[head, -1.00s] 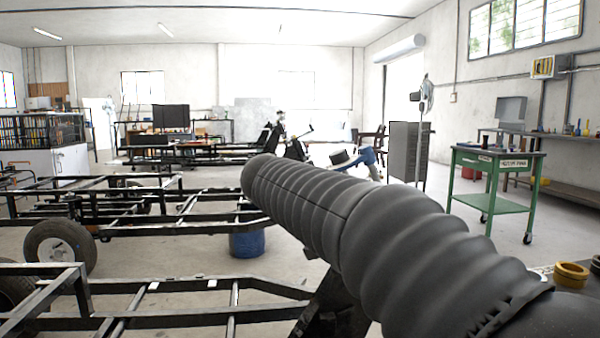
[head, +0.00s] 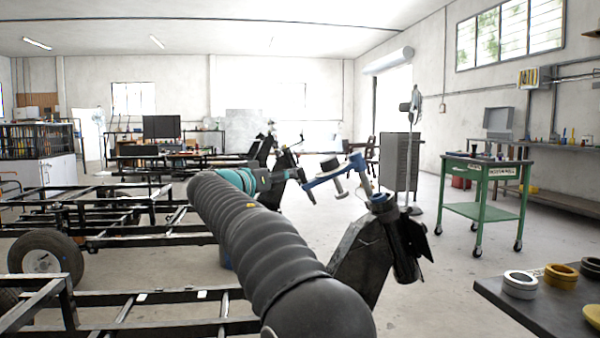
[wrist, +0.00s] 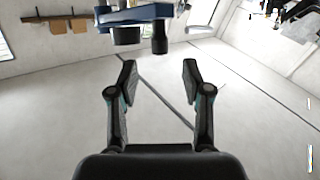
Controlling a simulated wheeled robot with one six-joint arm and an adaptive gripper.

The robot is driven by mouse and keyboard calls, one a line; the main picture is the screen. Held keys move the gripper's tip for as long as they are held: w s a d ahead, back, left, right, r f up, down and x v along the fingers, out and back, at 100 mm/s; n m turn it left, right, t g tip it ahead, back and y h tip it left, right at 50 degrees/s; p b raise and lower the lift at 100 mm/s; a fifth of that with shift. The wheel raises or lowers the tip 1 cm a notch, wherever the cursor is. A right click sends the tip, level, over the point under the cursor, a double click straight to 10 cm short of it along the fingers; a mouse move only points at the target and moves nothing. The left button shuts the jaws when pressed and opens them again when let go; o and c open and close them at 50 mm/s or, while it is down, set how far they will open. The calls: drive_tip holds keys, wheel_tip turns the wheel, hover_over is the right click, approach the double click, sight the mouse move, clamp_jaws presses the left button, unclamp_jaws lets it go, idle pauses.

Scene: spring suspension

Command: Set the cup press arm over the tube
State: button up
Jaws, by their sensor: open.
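The blue press arm (head: 336,175) stands out to the left above a dark frame bracket, with a dark round cup (head: 338,190) hanging below it. A black upright tube (head: 402,248) sits on the bracket, below and right of the blue arm. My gripper (head: 303,175) is beside the left end of the blue arm; whether they touch is unclear in the head view. In the wrist view my gripper (wrist: 160,70) is open and empty. The blue arm (wrist: 135,14) crosses the top there, beyond the fingertips, with two dark cylinders below it.
A dark bench (head: 530,312) with several rings stands at lower right. A green trolley (head: 484,200) is behind it. Black chassis frames (head: 120,225) with a wheel (head: 45,258) fill the left. Floor between bracket and trolley is clear.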

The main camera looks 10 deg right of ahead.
sight(298, 173)
drive_tip(key=p+x, duration=0.1)
drive_tip(key=x, duration=0.7)
drive_tip(key=shift+d, duration=0.1)
clamp_jaws()
